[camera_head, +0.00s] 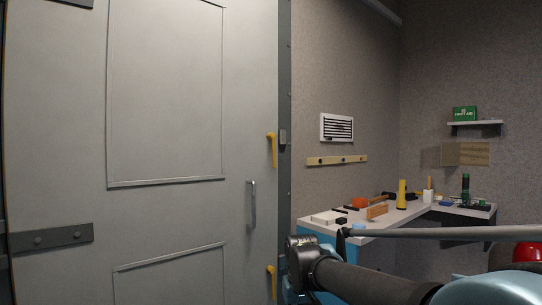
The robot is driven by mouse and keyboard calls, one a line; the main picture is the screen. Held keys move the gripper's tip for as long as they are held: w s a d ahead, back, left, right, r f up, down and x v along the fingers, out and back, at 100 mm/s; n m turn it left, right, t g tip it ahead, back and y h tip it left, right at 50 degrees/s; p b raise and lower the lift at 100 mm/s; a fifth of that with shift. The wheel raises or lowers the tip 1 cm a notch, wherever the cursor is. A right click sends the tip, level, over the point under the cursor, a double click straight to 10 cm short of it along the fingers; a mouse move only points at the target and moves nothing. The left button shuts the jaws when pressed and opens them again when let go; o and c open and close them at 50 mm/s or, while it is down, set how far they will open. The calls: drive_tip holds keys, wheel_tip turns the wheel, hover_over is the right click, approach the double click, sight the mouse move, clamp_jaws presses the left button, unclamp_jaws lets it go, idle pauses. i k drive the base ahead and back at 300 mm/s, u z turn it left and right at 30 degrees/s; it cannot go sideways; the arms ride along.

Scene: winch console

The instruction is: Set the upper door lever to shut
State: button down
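The upper door lever (273,149) is yellow and sits near the right edge of the large grey door (165,95). Its grip hangs straight down from a short top piece, beside a small grey bracket (283,137) on the door frame. A second yellow lever (270,282) is lower on the same edge and also points down. My dark arm reaches in from the lower right, its end below and right of the upper lever and apart from it. I cannot make out my gripper's fingers clearly, nor anything held.
A grey pull handle (252,204) stands out from the door between the levers. A workbench (331,229) with several tools is in the right corner. A vent (337,127) and a yellow strip (337,160) are on the wall. A long grey rod (450,233) crosses the lower right.

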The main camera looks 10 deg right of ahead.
sight(274, 152)
drive_tip(key=z, duration=0.55)
drive_tip(key=k, duration=1.7)
drive_tip(key=u, duration=0.35)
drive_tip(key=i, duration=1)
